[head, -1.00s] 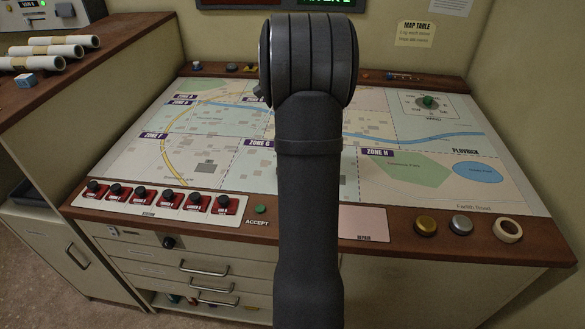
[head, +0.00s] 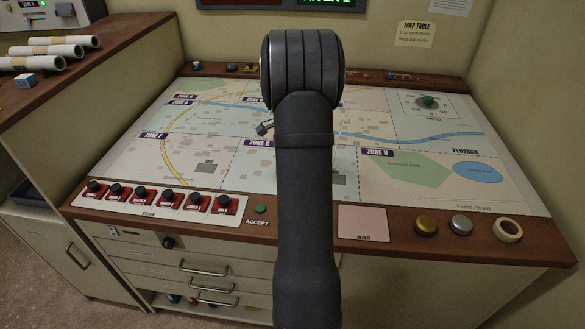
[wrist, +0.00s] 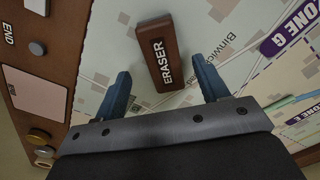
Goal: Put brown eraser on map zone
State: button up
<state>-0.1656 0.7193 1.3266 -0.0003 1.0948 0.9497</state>
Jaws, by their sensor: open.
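The brown eraser (wrist: 160,54), a block with white ERASER lettering, lies on the map in the wrist view. It sits just past the fingertips of my gripper (wrist: 162,82), roughly in line with the gap between them. In the head view my arm hides the eraser and the fingers. The map (head: 215,150) covers the table, with purple labels for zones such as Zone H (head: 378,153) and Zone G (wrist: 285,36).
The wooden front rim carries red station switches (head: 160,199), a green accept button (head: 261,209), a pink repair panel (head: 362,222), gold (head: 426,225) and silver (head: 461,225) buttons and a tape roll (head: 508,229). A green knob (head: 429,101) stands at the back right. The right map area is clear.

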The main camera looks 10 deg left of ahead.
jog(key=f, duration=0.4)
jog(key=shift+w+d+f, duration=0.1)
jog(key=shift+w+f, duration=0.25)
jog(key=shift+f, duration=0.05)
jog(key=c, duration=1.2)
jog(key=shift+o, duration=0.2)
